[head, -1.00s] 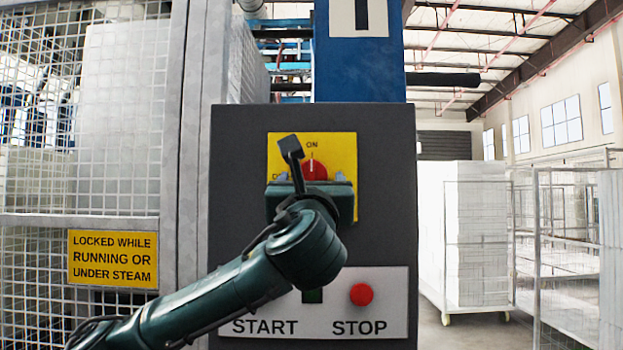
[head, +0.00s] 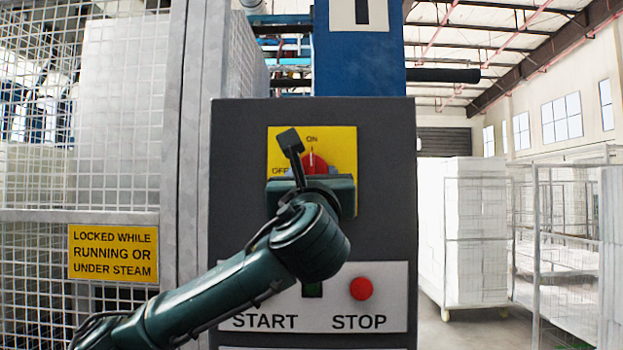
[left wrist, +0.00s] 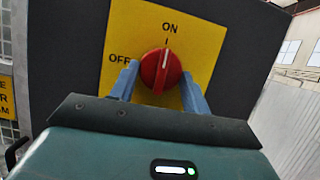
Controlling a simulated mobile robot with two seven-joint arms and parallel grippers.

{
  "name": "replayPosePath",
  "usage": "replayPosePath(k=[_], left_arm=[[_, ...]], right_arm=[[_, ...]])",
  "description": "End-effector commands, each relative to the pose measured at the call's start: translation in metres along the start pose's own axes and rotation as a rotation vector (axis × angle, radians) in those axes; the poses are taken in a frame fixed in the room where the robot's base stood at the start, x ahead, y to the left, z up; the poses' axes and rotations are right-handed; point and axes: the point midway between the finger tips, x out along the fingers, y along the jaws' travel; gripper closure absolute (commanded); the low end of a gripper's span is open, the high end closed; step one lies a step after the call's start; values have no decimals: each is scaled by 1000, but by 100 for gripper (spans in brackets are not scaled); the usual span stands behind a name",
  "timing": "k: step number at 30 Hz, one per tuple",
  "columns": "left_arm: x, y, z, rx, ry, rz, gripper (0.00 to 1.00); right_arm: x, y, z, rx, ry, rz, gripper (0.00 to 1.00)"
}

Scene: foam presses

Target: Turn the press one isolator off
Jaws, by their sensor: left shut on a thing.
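The press one isolator is a red rotary knob (head: 315,163) on a yellow plate (head: 344,148) marked ON at the top and OFF at the left. It sits on a dark grey control panel (head: 390,225). In the left wrist view the knob (left wrist: 161,71) has its white mark pointing up, close to the ON tick. My left gripper (left wrist: 160,76) has one blue-grey finger on each side of the knob and is shut on it. In the head view my left gripper (head: 312,180) covers the knob's lower part. My right gripper is not in view.
Below the knob are a red STOP button (head: 361,289) and a START button (head: 312,290), partly covered by my left arm. A mesh guard (head: 115,190) with a yellow warning sign (head: 113,253) stands left. White stacks (head: 475,230) and wire cages (head: 570,250) stand right.

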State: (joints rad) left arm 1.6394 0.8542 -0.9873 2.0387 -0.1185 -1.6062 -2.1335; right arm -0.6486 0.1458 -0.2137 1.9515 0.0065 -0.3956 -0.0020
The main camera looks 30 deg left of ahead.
Motion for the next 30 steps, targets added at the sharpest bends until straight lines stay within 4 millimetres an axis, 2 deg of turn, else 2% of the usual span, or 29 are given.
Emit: replayPosePath(k=[8,30], left_arm=[[-1,-3,-2,-156,1,62,76],[1,-10,3,-800,2,330,76]], right_arm=[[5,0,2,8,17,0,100],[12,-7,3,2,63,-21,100]])
